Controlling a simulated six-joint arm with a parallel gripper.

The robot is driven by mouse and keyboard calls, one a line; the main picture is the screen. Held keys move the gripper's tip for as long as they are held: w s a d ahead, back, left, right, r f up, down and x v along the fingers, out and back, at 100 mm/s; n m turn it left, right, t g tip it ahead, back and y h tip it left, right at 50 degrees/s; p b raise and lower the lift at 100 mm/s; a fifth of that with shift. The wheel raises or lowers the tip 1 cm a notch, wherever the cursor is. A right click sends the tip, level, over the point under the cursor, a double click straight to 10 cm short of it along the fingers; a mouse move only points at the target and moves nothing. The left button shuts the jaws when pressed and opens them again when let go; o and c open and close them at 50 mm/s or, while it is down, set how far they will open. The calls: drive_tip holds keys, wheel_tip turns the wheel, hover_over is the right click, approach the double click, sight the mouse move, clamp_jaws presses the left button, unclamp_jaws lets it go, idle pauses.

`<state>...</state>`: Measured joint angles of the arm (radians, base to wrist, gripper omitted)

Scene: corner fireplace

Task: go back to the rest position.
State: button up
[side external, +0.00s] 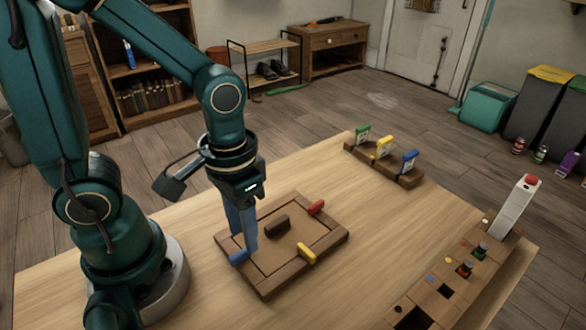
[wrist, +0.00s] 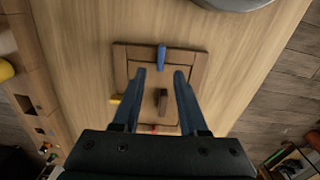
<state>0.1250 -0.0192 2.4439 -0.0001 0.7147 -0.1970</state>
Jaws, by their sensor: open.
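A square wooden board (side external: 266,286) with a raised frame lies on the table; it also shows in the wrist view (wrist: 200,68). A dark brown handle (side external: 277,225) stands at its middle. Blue (side external: 238,258), yellow (side external: 306,253) and red (side external: 316,207) latch-like pieces sit on its frame. My gripper (side external: 244,244) points down over the board's left side, close to the blue piece. In the wrist view my gripper (wrist: 160,75) is open, with nothing held between its fingers. The blue piece (wrist: 161,58) shows just beyond the fingertips. Whether they touch it is unclear.
A wooden rack (side external: 376,166) with green, yellow and blue tagged pieces stands at the table's back. A long wooden strip (side external: 470,290) with holes, small pieces and a white red-topped block (side external: 514,207) lies along the right edge. The table between is clear.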

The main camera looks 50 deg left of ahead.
drive_tip(key=shift+r, duration=0.75)
wheel_tip(320, 180, up, 8)
drive_tip(key=a+t, duration=0.2)
drive_tip(key=t, duration=0.3)
drive_tip(key=shift+r+m+t, duration=0.25)
drive_tip(key=shift+m+t, duration=0.05)
drive_tip(key=shift+t, duration=0.1)
